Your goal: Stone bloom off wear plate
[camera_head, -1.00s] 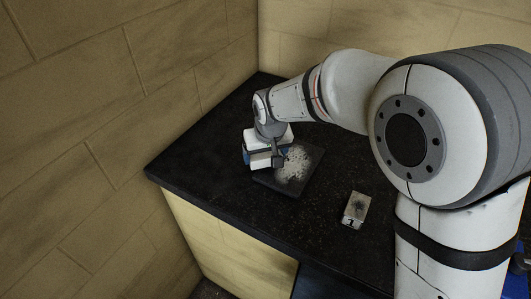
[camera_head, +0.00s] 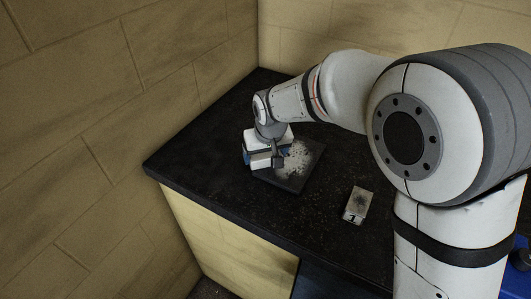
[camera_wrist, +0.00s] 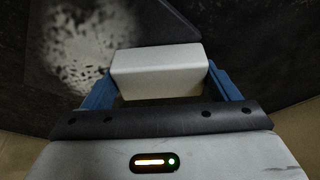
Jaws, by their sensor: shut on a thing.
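The wear plate (camera_head: 289,182) is a dark flat square on the black worktop, with a whitish speckled bloom patch (camera_head: 298,160) on it. The patch also shows in the wrist view (camera_wrist: 88,48), mottled and broken by dark spots. My gripper (camera_wrist: 158,82) has its blue fingers shut on a pale rectangular stone block (camera_wrist: 156,66). In the head view my gripper (camera_head: 262,160) is over the left part of the plate, beside the visible bloom. The gripper hides part of the plate there, and I cannot tell whether the stone touches it.
A small grey block marked 1 (camera_head: 358,205) sits on the black worktop (camera_head: 225,180) right of the plate. Tan block walls (camera_head: 110,80) close in the left and back. The worktop's front edge is near, with bare top between.

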